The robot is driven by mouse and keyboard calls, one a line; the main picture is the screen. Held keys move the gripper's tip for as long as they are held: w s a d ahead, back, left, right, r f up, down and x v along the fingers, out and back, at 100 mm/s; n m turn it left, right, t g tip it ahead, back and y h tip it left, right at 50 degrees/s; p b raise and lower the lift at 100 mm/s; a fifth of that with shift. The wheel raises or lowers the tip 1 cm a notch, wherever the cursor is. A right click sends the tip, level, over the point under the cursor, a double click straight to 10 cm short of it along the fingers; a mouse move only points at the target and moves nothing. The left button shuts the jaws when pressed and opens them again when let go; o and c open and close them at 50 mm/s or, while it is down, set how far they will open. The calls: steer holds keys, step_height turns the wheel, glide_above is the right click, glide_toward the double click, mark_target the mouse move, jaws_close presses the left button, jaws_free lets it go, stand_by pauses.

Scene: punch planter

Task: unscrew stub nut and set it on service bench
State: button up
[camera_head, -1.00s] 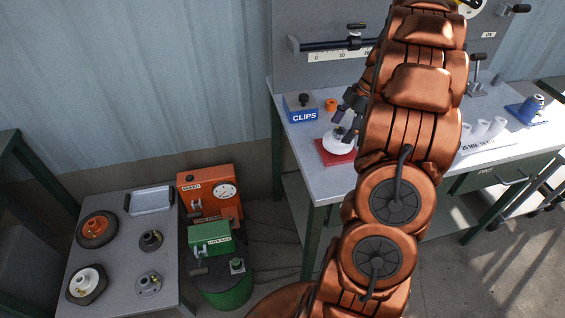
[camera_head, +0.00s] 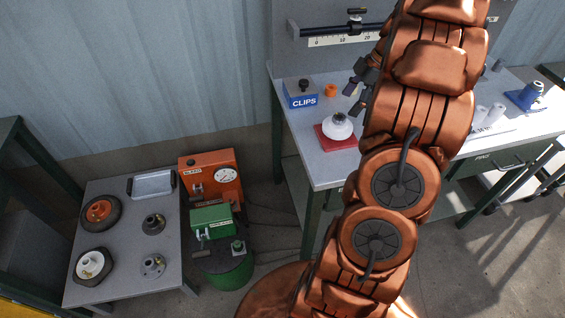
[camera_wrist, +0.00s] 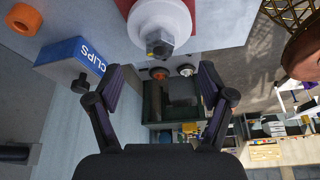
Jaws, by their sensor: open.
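A white round hub (camera_head: 337,129) sits on a red pad (camera_head: 324,140) on the grey workbench. In the wrist view the white hub (camera_wrist: 160,14) shows at the top, with a grey hex nut (camera_wrist: 160,43) on a dark stub at its centre. My gripper (camera_head: 358,90) is above the hub, apart from it. In the wrist view my gripper (camera_wrist: 163,82) has its two fingers spread wide with nothing between them. I cannot tell from the pictures which surface is called the service bench.
A blue CLIPS box (camera_head: 300,97) and an orange ring (camera_head: 330,90) lie near the hub. A lower side table (camera_head: 125,255) at left holds wheels, dark hubs and an empty tray (camera_head: 152,183). Orange and green machines (camera_head: 212,216) stand between. White cylinders (camera_head: 488,117) lie at right.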

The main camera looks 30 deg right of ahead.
steer(key=s+a+r+m+g, duration=0.1)
steer(key=a+r+m, duration=0.1)
steer(key=a, duration=0.6)
steer(key=s+a+r+m+g, duration=0.1)
steer(key=a+r+m, duration=0.15)
steer(key=a, duration=0.55)
steer(key=s+a+f+m+g+h, duration=0.1)
steer(key=s+a+m, duration=0.2)
steer(key=s+a, duration=0.6)
steer(key=s+a+f+m+g+h+b, duration=0.1)
steer(key=s+a+m, duration=0.3)
steer(key=s+a, duration=0.5)
steer(key=shift+s+a+f+h, duration=0.3)
steer(key=shift+s+f+h, duration=0.4)
steer(key=shift+s+h, duration=0.1)
steer(key=shift+s+f, duration=0.15)
steer(key=shift+s, duration=0.2)
steer(key=shift+c, duration=0.3)
steer(key=shift+s, duration=0.2)
steer(key=shift+c, duration=1.1)
steer(key=shift+w, duration=0.1)
